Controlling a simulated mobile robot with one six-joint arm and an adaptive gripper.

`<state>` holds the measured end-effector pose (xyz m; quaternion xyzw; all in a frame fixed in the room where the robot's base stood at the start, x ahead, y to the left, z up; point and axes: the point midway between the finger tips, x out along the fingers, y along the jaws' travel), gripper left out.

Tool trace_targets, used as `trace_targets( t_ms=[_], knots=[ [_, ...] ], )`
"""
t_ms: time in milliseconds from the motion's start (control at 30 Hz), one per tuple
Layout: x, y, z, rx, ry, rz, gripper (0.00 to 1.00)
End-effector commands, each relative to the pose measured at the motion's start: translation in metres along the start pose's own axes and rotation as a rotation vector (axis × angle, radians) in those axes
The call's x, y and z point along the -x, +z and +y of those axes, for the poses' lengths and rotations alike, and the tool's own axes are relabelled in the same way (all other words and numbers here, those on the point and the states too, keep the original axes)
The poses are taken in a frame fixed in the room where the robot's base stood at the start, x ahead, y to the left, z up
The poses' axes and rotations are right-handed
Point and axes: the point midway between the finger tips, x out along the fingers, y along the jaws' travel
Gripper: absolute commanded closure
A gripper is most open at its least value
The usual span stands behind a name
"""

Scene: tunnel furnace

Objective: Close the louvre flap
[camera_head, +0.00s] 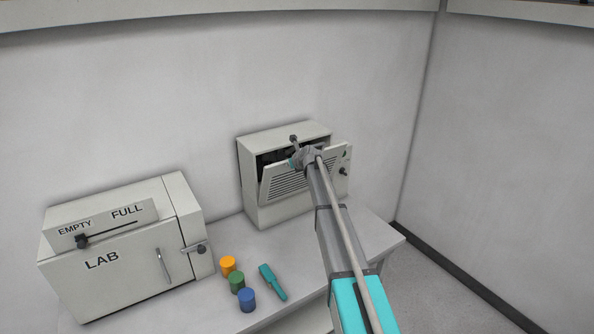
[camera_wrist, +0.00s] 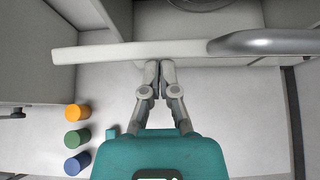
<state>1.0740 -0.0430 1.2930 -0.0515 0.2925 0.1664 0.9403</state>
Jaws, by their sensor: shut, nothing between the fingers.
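The louvre flap (camera_head: 288,184) is a pale slotted panel on the front of a cream box (camera_head: 250,185). It leans outward at the top, leaving a dark gap into the box above it. In the wrist view the flap (camera_wrist: 115,52) is a pale bar seen along its edge, across the picture. My gripper (camera_wrist: 158,65) is shut and empty, with its fingertips at the near side of that edge. I cannot tell whether they touch it. In the head view my wrist hides the fingers and part of the flap.
A LAB box (camera_head: 105,285) with a slider and handle stands on the left of the table. Orange (camera_head: 228,266), green (camera_head: 237,283) and blue (camera_head: 247,300) cylinders and a teal tool (camera_head: 272,282) lie between the boxes. A grey curved bar (camera_wrist: 265,42) shows at right in the wrist view.

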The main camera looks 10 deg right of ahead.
Motion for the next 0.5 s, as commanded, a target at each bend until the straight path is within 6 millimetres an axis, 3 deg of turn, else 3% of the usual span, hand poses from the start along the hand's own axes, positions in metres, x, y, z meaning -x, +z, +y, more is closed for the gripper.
trace_targets(
  t_ms=[33, 200, 500],
  knots=[
    [-0.007, 0.016, -0.002, 0.001, 0.000, -0.001, 1.00],
    [-0.028, 0.041, -0.002, 0.000, 0.001, 0.000, 1.00],
    [-0.049, 0.062, -0.002, 0.001, -0.001, 0.000, 1.00]
  ],
)
